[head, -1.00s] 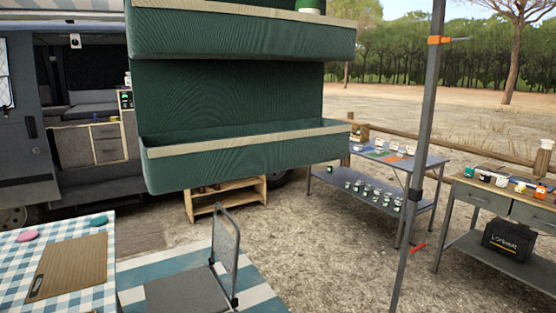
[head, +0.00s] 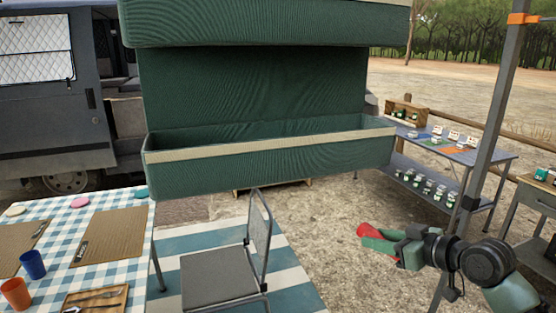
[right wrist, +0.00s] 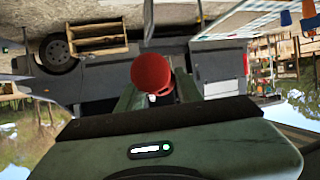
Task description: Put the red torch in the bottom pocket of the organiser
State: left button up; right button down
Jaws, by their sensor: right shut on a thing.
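The green fabric organiser (head: 250,95) hangs in the middle of the head view. Its bottom pocket (head: 270,170) has a beige rim, is open at the top and looks empty from here. My right gripper (head: 385,240) is to the right of the bottom pocket and lower than it, apart from it. It is shut on the red torch (head: 367,231), whose red end sticks out to the left. My left gripper is not in view.
A folding chair (head: 222,275) stands below the organiser. A table with a checked cloth (head: 130,235) is at the left. A metal pole (head: 490,120) and a table with small jars (head: 480,155) are at the right.

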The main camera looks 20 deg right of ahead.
jog(key=s+d+r+n+g+y+p, duration=0.15)
jog(key=s+r, duration=0.35)
jog(key=r, duration=0.6)
jog(key=s+r+n+g+y, duration=0.1)
jog(key=s+r+n+y, duration=0.2)
jog(key=r, duration=0.8)
jog(key=s+d+r+n+g+y, duration=0.1)
jog(key=s+r+n, duration=0.1)
jog(key=s+r, duration=0.65)
jog(key=shift+y, duration=0.35)
jog(key=w+a+p, duration=0.2)
jog(key=w+a, duration=0.1)
jog(key=w, duration=0.1)
jog(key=w+a+r+p, duration=0.1)
jog(key=w+a+p, duration=0.2)
jog(key=w, duration=0.1)
jog(key=w+a+r+p, duration=0.1)
jog(key=w+a+p, duration=0.2)
jog(key=w+a, duration=0.1)
jog(key=shift+r, duration=0.15)
jog(key=shift+g, duration=0.25)
jog(key=p+x, duration=0.2)
jog(key=x, duration=0.2)
jog(key=shift+w+a+f, duration=0.1)
jog(key=shift+f, duration=0.1)
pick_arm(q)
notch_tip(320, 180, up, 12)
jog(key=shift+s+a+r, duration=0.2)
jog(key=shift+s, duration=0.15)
